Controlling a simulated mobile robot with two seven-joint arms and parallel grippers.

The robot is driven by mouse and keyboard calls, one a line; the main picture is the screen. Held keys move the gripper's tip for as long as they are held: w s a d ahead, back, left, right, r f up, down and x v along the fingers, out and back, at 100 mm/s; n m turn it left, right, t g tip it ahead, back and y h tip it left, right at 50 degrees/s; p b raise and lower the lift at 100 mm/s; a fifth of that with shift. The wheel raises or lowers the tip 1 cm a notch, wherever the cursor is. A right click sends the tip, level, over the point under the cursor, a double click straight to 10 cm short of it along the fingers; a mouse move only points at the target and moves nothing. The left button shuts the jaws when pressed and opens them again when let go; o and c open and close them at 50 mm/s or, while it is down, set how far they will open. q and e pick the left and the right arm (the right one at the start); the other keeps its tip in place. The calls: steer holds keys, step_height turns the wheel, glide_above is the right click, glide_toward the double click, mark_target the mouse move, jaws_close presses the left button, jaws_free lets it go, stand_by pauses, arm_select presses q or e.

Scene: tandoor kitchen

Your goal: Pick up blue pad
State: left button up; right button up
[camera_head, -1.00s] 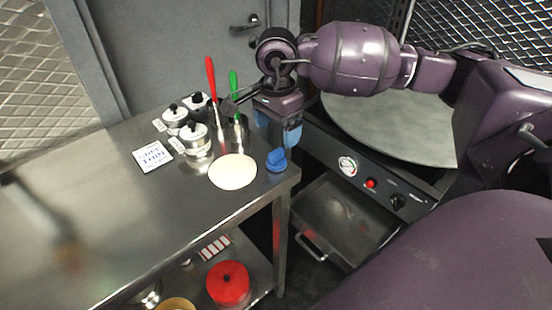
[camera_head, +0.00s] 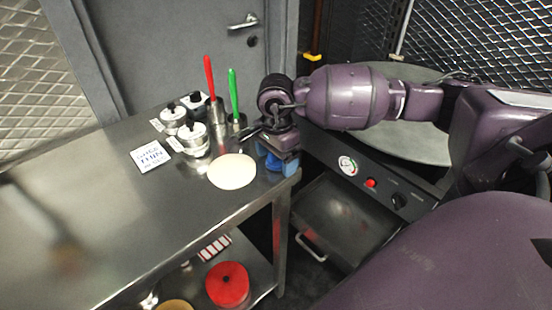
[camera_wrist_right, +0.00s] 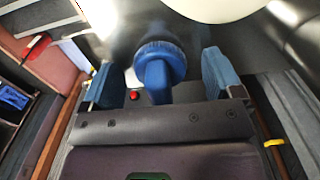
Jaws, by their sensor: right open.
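The blue pad (camera_wrist_right: 159,62) has a round base and an upright grip. In the right wrist view it stands between the two blue fingers of my right gripper (camera_wrist_right: 160,80), with a gap on each side. In the head view the pad (camera_head: 263,150) is mostly hidden behind my right gripper (camera_head: 276,165), at the right corner of the steel table (camera_head: 110,220). My right gripper is open and points down over the pad. My left gripper is not in view.
A pale round dough disc (camera_head: 232,171) lies just left of the pad. Lidded pots (camera_head: 194,139) and holders with a red handle (camera_head: 209,77) and a green handle (camera_head: 232,92) stand behind it. A large round griddle (camera_head: 420,140) is at the right. The table's left part is clear.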

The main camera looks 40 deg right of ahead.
steer(key=shift+c, duration=0.4)
steer(key=c, duration=1)
steer(key=shift+r, duration=0.1)
steer(key=shift+c, duration=0.2)
step_height(320, 180, up, 20)
steer(key=p, duration=0.1)
steer(key=shift+p, duration=0.3)
